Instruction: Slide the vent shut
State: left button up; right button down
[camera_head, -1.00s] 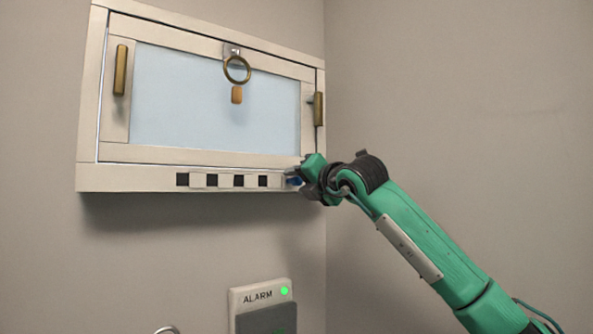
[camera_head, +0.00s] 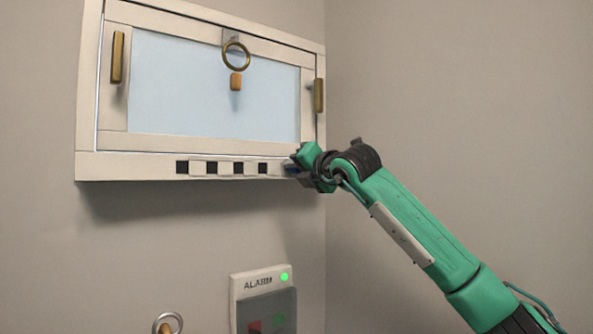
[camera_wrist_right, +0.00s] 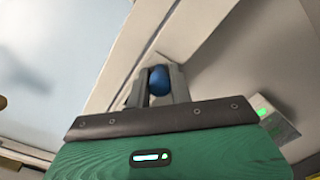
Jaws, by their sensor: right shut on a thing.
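The vent (camera_head: 222,168) is a strip along the bottom rail of a cream window frame. It shows dark square openings alternating with light slats. My right gripper (camera_head: 292,167) is at the right end of this strip. In the right wrist view the gripper (camera_wrist_right: 158,85) is shut on a blue knob (camera_wrist_right: 159,80), which sits between its two grey fingers. In the head view the gripper mostly hides the knob. My left gripper is not in view.
The window (camera_head: 215,85) has brass handles at its left (camera_head: 117,57) and right (camera_head: 318,95), and a brass ring (camera_head: 236,56) at its top. An alarm box (camera_head: 262,282) with a green light is on the wall below. A small ring (camera_head: 168,323) shows at the bottom edge.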

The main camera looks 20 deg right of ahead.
aim_at(276, 168)
jog(key=shift+s+a+f+b, duration=0.1)
jog(key=shift+a+f+b, duration=0.05)
jog(key=shift+a+b, duration=0.15)
jog(key=a+b, duration=0.2)
jog(key=shift+s+f+b, duration=0.1)
jog(key=shift+s+b, duration=0.25)
jog(key=shift+s+a, duration=0.1)
jog(key=shift+a, duration=0.25)
jog(key=shift+d, duration=0.1)
jog(key=c, duration=1.5)
grip_release()
jog(key=shift+o, duration=1.2)
jog(key=shift+a+r, duration=0.2)
jog(key=shift+r, duration=0.05)
